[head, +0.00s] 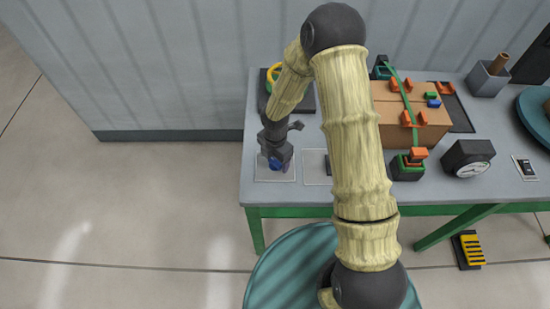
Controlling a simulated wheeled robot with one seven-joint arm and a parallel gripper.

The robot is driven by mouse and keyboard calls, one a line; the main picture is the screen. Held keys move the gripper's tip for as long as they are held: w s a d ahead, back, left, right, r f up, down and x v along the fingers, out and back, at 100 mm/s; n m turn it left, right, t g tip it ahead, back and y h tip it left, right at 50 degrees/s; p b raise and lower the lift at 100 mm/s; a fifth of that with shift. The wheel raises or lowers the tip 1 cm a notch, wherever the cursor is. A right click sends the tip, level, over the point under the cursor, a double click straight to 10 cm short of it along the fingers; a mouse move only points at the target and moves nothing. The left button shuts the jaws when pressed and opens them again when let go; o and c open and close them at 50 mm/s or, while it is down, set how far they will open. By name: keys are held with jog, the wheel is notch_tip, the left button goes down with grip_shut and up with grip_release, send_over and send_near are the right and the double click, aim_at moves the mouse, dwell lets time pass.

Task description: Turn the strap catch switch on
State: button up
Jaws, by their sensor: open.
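A green strap (407,105) runs over a brown cardboard box (432,130) on the grey bench. At its front end sits a dark block with a green and orange top (409,163), which looks like the strap catch. Its switch position is too small to tell. Another dark block (380,69) stands at the strap's back end. My gripper (277,166) is open, pointing down at the bench's left end, well left of the box and catch. A small blue thing (275,163) shows at its tip; I cannot tell whether it touches the jaws.
Pale outlined squares (316,167) mark the bench front. A dial gauge (468,158) stands right of the catch. Orange clips (408,86) sit on the box. A yellow ring (273,73) is behind my arm, and a grey holder (488,78) is at back right.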

jog(key=shift+f, duration=0.3)
jog(key=c, duration=1)
